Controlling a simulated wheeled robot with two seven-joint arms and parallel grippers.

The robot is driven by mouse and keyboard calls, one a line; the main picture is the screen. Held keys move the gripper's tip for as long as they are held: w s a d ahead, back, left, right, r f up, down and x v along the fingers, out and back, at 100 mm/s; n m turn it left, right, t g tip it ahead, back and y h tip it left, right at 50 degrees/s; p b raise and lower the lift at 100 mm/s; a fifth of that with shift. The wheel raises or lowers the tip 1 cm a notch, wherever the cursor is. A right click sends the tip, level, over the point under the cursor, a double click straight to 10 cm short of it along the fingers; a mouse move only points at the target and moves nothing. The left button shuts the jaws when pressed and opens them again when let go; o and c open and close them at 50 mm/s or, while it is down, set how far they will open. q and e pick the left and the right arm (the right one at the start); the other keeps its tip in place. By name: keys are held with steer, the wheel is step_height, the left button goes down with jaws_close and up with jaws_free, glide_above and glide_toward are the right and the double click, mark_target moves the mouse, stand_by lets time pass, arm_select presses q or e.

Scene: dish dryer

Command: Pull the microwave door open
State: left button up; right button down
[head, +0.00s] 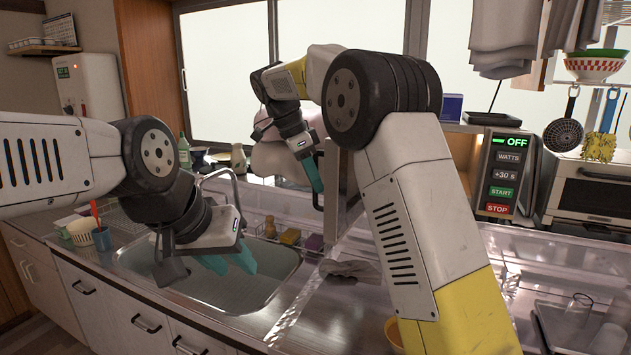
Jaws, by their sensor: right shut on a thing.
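The microwave's control panel (503,172) stands at the right with a green OFF display and buttons. Most of the microwave is hidden behind my right arm. Its door (345,190) shows as a narrow upright panel left of that arm, standing out toward me, apparently open; how wide I cannot tell.
The sink (215,290) lies below my left gripper. A grey cloth (350,269) lies on the counter right of it. A toaster oven (590,190) stands right of the microwave. A tray with glasses (575,320) sits at the lower right.

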steer(key=shift+d, duration=0.1)
steer(key=c, duration=1.4)
jaws_free()
steer(key=shift+c, duration=0.2)
steer(key=v, duration=0.7)
steer(key=shift+r, duration=0.35)
